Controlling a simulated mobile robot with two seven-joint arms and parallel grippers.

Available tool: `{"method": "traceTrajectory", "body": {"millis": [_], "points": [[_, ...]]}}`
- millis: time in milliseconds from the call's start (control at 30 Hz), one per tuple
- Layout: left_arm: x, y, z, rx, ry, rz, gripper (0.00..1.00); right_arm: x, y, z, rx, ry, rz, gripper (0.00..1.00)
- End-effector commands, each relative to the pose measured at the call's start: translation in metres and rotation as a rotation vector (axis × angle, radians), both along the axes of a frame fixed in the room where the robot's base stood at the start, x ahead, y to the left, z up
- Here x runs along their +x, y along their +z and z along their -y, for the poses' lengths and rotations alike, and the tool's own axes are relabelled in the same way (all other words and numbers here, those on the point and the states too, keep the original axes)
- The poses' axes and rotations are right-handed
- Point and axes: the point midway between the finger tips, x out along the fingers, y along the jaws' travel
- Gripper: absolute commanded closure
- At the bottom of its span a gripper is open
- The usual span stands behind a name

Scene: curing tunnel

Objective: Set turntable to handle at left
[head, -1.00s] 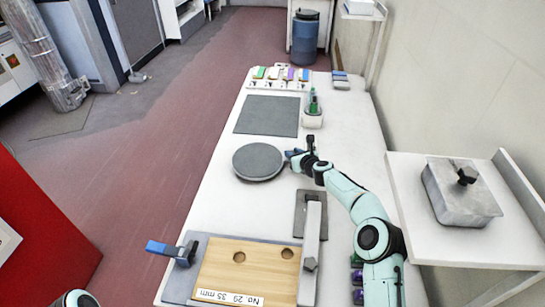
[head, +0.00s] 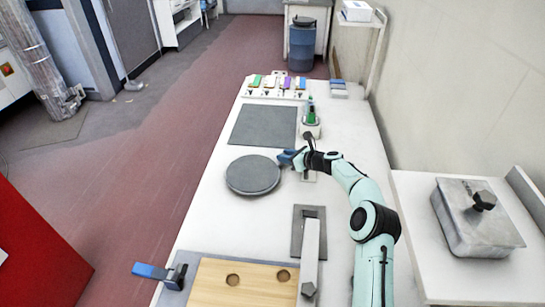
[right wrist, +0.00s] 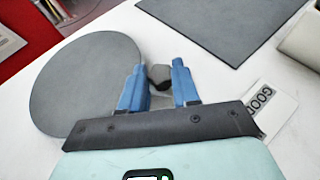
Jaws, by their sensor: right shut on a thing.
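The turntable is a round dark grey disc (head: 252,175) lying flat in the middle of the white bench. In the right wrist view the disc (right wrist: 87,83) fills the left side. A small dark knob, its handle (right wrist: 158,75), sits just beyond the disc's edge. My right gripper (head: 286,158) is at the right, slightly far side of the disc in the head view. Its blue fingers (right wrist: 157,92) stand on either side of the knob and are shut on it. In the head view the fingers hide the handle.
A square grey mat (head: 264,126) lies beyond the disc and a green-topped bottle (head: 311,115) stands near it. A grey plate with a bar (head: 311,245) and a wooden board (head: 240,284) with a blue-lever clamp (head: 155,273) lie nearer. The bench left of the disc is narrow.

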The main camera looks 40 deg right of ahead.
Motion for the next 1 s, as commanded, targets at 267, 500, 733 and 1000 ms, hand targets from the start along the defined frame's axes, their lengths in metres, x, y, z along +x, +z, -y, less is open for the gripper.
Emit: {"method": "traceTrajectory", "body": {"millis": [267,500,733,1000], "points": [[0.0,-0.001,0.0,0.0,0.0,0.0,0.4,-0.005,0.001,0.005,0.002,-0.002,0.002,1.0],[0.0,0.0,0.0,0.0,0.0,0.0,0.4,-0.005,0.001,0.005,0.002,-0.001,0.002,0.63],[0.0,0.0,0.0,0.0,0.0,0.0,0.4,-0.005,0.0,0.005,0.001,0.0,0.001,0.44],[-0.002,-0.005,0.0,0.0,0.0,-0.002,0.4,-0.015,0.004,0.008,-0.002,-0.001,-0.001,0.44]]}}
